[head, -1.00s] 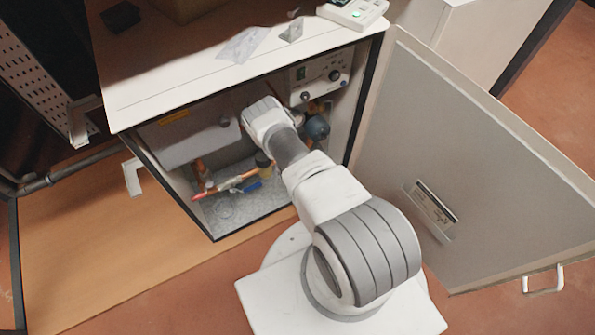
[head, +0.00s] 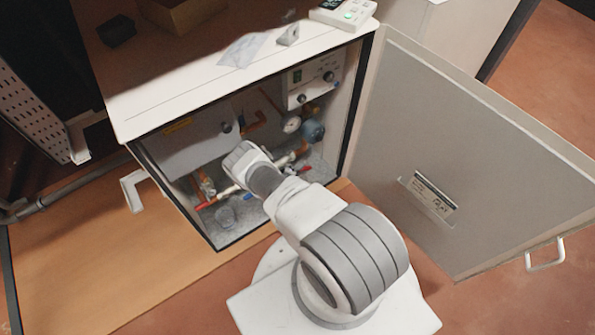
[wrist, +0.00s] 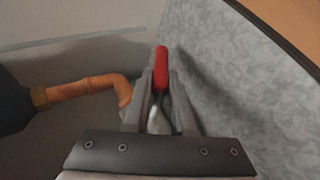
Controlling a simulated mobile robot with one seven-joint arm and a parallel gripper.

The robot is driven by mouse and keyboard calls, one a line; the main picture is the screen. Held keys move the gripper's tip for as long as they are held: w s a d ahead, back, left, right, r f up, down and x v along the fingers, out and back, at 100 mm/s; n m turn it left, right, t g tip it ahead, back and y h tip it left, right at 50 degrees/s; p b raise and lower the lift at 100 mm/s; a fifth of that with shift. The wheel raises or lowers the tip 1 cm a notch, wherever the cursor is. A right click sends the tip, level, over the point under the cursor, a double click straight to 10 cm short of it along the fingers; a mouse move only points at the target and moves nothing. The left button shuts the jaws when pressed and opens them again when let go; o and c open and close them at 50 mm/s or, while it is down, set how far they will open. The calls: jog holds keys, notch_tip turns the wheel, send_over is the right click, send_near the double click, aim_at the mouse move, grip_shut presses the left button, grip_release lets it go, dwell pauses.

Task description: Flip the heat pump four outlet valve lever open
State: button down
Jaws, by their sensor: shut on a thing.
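A red lever (wrist: 161,68) stands between the fingers of my gripper (wrist: 160,84) in the wrist view. The fingers are shut on it from both sides, and its red tip shows beyond them. In the head view my arm reaches into the open cabinet, and my gripper's fingertips are hidden behind its own housing. A red handle (head: 206,204) shows at the lower left inside the cabinet; I cannot tell whether it is the held one. The valve body under the held lever is mostly hidden.
An orange copper pipe (wrist: 85,87) with a brass fitting runs close to the left finger. A blue pump (head: 312,131) and a gauge (head: 291,124) sit at the right inside. The cabinet door (head: 455,150) stands open at the right. The speckled cabinet floor (wrist: 235,75) lies near the gripper.

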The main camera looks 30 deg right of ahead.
jog(key=shift+d+r, duration=0.1)
jog(key=shift+d, duration=0.05)
dwell(0.3)
jog(key=c, duration=0.8)
grip_release()
jog(key=shift+o, duration=0.2)
